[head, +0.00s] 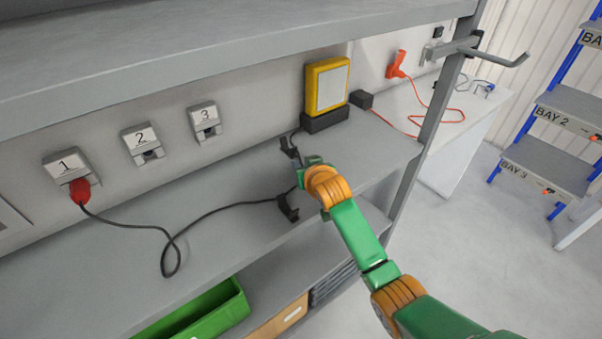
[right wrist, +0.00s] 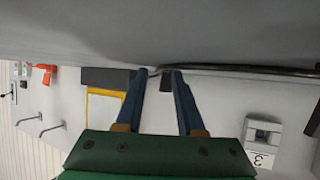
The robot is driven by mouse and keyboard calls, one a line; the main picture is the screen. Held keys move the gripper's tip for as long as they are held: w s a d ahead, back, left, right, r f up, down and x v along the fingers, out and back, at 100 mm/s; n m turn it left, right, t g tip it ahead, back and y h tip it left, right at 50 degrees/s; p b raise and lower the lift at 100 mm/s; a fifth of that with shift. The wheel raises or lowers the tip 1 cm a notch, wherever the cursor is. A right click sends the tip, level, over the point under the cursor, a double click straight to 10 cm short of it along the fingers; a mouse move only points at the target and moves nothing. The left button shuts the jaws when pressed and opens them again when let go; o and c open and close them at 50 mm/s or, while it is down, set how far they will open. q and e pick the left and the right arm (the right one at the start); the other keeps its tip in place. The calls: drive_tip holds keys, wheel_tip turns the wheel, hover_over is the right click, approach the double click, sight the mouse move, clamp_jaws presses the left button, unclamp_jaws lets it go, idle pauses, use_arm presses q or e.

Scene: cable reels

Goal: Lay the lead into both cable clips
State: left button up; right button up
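The black lead (head: 234,205) runs from a red plug (head: 79,188) in socket 1, loops on the grey shelf, and passes the front cable clip (head: 288,209) toward my right gripper. The back cable clip (head: 290,149) stands near the yellow unit, with lead behind it. I cannot tell whether the lead sits inside either clip. My right gripper (head: 305,163) is low over the shelf between the clips. In the right wrist view its blue fingers (right wrist: 157,72) stand apart, with the lead (right wrist: 250,70) crossing at the tips. My left gripper is out of view.
A yellow unit (head: 327,84) on a black base stands at the shelf's back. Sockets 2 (head: 143,144) and 3 (head: 205,121) are on the back panel. A shelf post (head: 440,90) rises at right. A green bin (head: 195,312) is below. The shelf's left part is mostly clear.

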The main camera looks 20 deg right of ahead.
drive_tip(key=shift+s+r, duration=0.15)
drive_tip(key=shift+r, duration=0.05)
drive_tip(key=shift+w+f+b, duration=0.3)
drive_tip(key=shift+w+b, duration=0.1)
drive_tip(key=shift+r, duration=0.1)
drive_tip(key=shift+c, duration=1)
clamp_jaws()
wheel_tip(320, 180, up, 6)
drive_tip(key=p, duration=0.6)
drive_tip(key=shift+r+p, duration=0.1)
drive_tip(key=shift+p, duration=0.3)
